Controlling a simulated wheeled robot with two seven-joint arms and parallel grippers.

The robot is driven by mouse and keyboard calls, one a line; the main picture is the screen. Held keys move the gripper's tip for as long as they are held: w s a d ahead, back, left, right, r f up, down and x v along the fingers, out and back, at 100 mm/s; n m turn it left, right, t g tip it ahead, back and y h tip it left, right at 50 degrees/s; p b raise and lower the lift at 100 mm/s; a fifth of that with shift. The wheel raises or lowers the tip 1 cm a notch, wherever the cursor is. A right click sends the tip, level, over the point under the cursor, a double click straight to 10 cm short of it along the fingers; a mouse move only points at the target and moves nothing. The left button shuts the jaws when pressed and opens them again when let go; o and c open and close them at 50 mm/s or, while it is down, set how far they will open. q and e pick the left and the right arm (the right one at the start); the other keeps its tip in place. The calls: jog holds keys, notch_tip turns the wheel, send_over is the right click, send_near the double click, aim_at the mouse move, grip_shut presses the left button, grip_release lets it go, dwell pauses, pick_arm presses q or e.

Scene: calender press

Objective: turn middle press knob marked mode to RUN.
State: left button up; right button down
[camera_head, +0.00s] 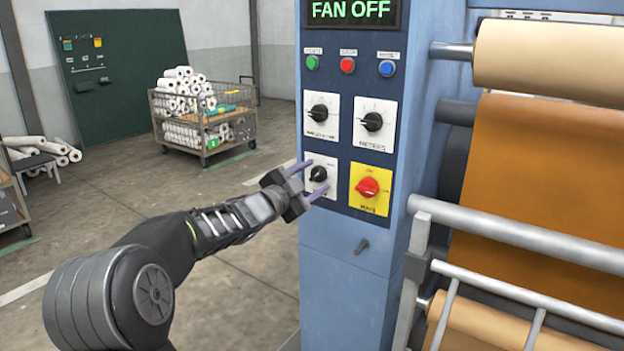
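The press panel (340,150) carries two upper black knobs, a lower-left black knob (318,174) on a white plate, and a red knob (368,187) on a yellow plate. No label reading mode or RUN is legible, and part of the lower-left plate is hidden by my gripper. My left gripper (319,176) is open, with one purple finger above and one below the lower-left knob. I cannot tell whether the fingers touch it. My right gripper is not in view.
The upper-left knob (319,113) and upper-right knob (373,121) sit close above. Green, red and blue buttons and a FAN OFF display (350,10) are higher. Rollers and rails (520,237) stand at the right.

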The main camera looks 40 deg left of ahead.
pick_arm(q)
jog(key=shift+s, duration=0.15)
jog(key=s, duration=0.7)
jog(key=shift+s, duration=0.25)
jog(key=shift+d, duration=0.1)
dwell(0.4)
